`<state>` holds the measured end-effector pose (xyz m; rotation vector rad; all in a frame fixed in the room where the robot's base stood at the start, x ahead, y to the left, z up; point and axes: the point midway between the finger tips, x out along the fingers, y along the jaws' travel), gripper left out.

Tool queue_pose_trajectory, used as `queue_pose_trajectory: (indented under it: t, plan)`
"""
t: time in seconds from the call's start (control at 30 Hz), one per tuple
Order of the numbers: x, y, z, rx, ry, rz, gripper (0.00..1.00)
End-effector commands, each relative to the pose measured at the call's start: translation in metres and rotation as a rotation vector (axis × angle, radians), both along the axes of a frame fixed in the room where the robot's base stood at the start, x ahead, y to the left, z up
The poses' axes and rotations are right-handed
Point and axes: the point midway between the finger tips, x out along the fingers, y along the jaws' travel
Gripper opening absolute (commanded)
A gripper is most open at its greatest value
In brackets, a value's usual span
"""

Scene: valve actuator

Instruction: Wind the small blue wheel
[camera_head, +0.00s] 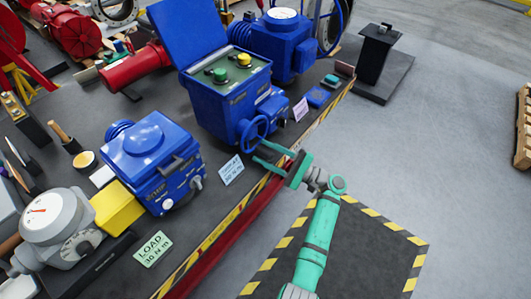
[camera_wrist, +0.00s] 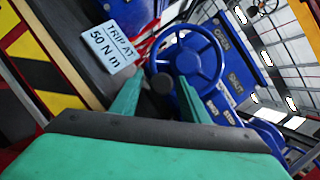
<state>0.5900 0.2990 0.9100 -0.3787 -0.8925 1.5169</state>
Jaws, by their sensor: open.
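The small blue wheel (camera_head: 254,134) is a spoked handwheel on the front of a blue actuator box (camera_head: 225,95). Nothing is held.
A label card (camera_head: 231,170) reading "TRIP AT 50 N m" stands left of the wheel; a pinkish card (camera_head: 300,109) stands right. Another blue unit (camera_head: 152,160) with a yellow block (camera_head: 117,207) sits on the near table. The striped table edge (camera_head: 222,229) runs beneath my gripper.

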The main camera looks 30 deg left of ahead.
Motion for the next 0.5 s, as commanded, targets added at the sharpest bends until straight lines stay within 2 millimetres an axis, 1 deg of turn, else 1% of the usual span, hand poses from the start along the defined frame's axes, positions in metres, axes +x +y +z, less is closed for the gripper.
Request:
queue_pose_trajectory:
  t: [0.17,0.4,0.5]
  plan:
    - [0.005,-0.022,-0.006,0.0,0.002,-0.004,0.41]
    - [0.013,-0.065,-0.018,-0.001,0.001,-0.003,0.41]
    - [0.015,-0.08,-0.022,-0.001,0.001,-0.002,0.41]
